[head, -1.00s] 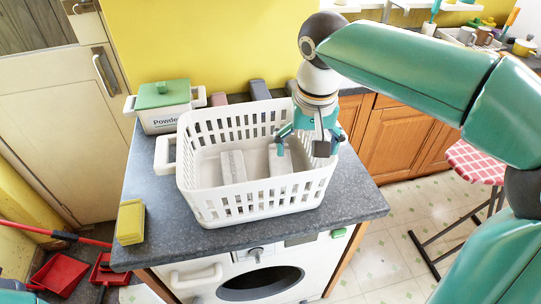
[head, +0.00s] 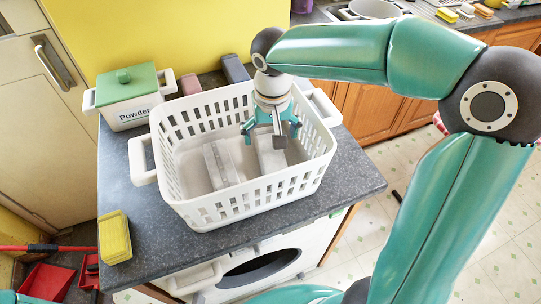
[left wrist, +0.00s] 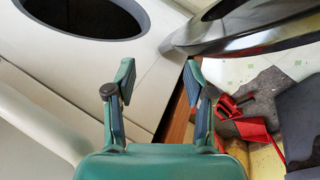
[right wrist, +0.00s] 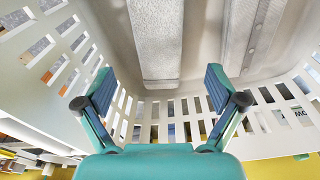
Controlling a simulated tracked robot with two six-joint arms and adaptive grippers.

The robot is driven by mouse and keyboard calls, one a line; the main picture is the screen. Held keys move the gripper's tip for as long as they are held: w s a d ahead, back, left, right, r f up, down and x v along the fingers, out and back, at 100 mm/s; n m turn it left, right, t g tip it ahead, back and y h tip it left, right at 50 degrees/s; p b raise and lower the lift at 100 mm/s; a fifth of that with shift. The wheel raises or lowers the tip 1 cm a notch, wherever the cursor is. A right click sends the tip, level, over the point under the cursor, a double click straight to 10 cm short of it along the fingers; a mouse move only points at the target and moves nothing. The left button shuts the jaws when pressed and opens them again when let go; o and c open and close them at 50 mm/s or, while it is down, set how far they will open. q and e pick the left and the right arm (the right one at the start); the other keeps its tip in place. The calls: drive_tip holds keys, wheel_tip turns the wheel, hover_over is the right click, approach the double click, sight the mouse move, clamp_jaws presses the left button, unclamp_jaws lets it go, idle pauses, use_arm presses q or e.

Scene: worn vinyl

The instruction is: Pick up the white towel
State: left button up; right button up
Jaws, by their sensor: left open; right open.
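A white folded towel (head: 270,158) lies on the right side of the floor of a white plastic laundry basket (head: 256,197). It shows rough and pale in the right wrist view (right wrist: 155,40). Beside it, on the left, lies a pale folded cloth with a row of small fasteners (head: 220,165). My right gripper (head: 271,128) is inside the basket, pointing down above the towel and partly hiding it. Its fingers are apart and empty in the right wrist view (right wrist: 160,82). My left gripper (left wrist: 159,78) is open and empty, low near the washing machine front (left wrist: 70,45).
The basket stands on a grey worktop (head: 345,185) above the washing machine. A powder box with a green lid (head: 130,95) stands behind left, and yellow sponges (head: 115,238) lie at the front left. A red dustpan (head: 46,283) is on the floor.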

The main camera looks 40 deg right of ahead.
sight(271, 150)
drive_tip(key=shift+w+d+f+p, duration=0.1)
drive_tip(key=shift+f+p, duration=0.15)
drive_tip(key=shift+f, duration=1.55)
drive_tip(key=shift+w+d+f+p, duration=0.1)
drive_tip(key=shift+f+p, duration=0.15)
drive_tip(key=shift+f, duration=1.5)
drive_tip(key=c, duration=1.3)
drive_tip(key=shift+r, duration=0.15)
drive_tip(key=shift+c, duration=0.2)
wheel_tip(271, 150, up, 20)
